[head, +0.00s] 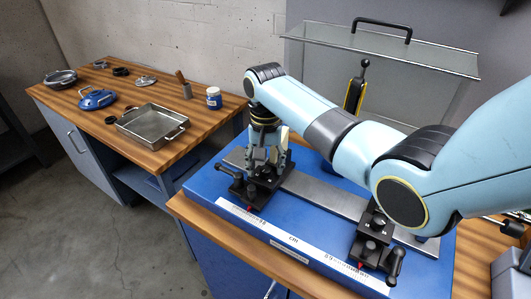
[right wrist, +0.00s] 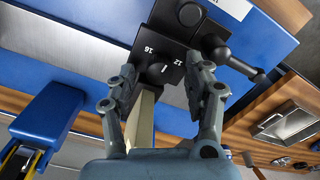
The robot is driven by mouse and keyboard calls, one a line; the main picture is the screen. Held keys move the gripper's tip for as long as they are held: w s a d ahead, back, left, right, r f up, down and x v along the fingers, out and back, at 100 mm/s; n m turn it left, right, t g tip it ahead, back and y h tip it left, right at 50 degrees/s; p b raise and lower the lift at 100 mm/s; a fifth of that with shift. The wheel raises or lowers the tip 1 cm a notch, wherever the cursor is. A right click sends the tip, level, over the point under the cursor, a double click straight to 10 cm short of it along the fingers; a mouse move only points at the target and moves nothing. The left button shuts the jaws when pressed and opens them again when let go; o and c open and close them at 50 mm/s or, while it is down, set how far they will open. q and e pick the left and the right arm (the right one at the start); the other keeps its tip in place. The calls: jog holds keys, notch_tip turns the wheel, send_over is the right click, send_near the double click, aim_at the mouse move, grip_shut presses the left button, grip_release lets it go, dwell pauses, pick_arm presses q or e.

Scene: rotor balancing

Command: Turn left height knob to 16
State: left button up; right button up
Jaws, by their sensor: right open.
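The left height knob (right wrist: 157,74) is a round black knob on top of a black support block, seen in the right wrist view. White marks 16 and 12 stand beside it, and a white line lies on its side toward the 12. My right gripper (right wrist: 166,86) is open, its two fingers apart on either side of the knob; I cannot tell whether they touch it. In the head view, my right gripper (head: 267,156) points down over the left support block (head: 250,190) and hides the knob. My left gripper is not in view.
The block stands on a blue machine base (head: 230,208) with a grey rail. A black lever handle (head: 228,171) sticks out beside it. A second support block (head: 372,250) stands at right, a clear guard (head: 400,60) behind. A wooden bench (head: 90,85) holds a metal tray (head: 150,128).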

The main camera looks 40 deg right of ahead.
aim_at(265, 168)
notch_tip(265, 168, up, 12)
jog(key=shift+f, duration=0.25)
jog(key=shift+f, duration=0.1)
